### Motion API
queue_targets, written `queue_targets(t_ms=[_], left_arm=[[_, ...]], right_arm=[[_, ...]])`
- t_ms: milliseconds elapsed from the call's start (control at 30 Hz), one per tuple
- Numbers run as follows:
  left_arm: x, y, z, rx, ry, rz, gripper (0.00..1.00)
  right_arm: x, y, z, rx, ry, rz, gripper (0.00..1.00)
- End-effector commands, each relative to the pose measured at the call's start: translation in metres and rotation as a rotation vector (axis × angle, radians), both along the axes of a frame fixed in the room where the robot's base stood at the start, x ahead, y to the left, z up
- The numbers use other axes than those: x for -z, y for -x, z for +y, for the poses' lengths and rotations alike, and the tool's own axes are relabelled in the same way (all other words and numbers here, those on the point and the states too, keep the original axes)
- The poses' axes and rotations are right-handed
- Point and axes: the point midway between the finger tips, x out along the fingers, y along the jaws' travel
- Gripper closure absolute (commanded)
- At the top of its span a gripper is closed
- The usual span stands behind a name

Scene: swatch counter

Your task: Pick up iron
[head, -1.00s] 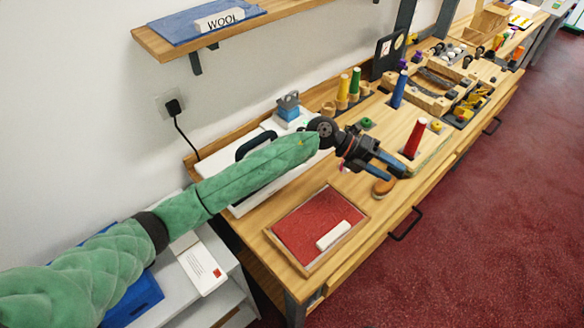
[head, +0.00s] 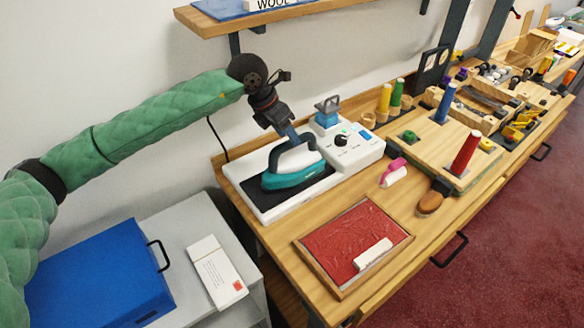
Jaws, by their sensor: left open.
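The iron (head: 298,172) has a teal body and a dark handle. It rests on the dark pad of a white station (head: 262,207) on the wooden counter. My left gripper (head: 290,138) is open, pointing down just above the iron's handle. Its fingers overlap the back part of the handle in the head view, and I cannot tell whether they touch it. The fingertips are partly hidden. My right gripper is not in view.
A red tray (head: 345,245) with a white block is in front of the station. A shelf (head: 250,22) hangs above at the wall. A blue case (head: 100,275) is at lower left.

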Motion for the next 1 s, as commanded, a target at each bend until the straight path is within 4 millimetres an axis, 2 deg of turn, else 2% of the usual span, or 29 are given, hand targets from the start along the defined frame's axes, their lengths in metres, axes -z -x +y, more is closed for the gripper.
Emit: queue_targets(t_ms=[267, 433, 600, 833, 1000], left_arm=[[0.018, -0.002, -0.009, 0.0, 0.001, 0.003, 0.5], [0.038, -0.004, -0.017, 0.001, 0.001, 0.004, 0.5], [0.056, -0.006, -0.025, 0.001, 0.002, 0.003, 0.5], [0.058, -0.006, -0.026, 0.0, 0.003, 0.002, 0.5], [0.058, -0.006, -0.026, 0.0, 0.003, 0.002, 0.84]], right_arm=[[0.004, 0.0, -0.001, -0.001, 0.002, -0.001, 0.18], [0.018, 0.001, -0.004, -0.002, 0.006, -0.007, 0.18], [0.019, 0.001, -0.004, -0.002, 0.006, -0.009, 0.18], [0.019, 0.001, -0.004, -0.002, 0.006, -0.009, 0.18], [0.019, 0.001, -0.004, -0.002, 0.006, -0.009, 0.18]])
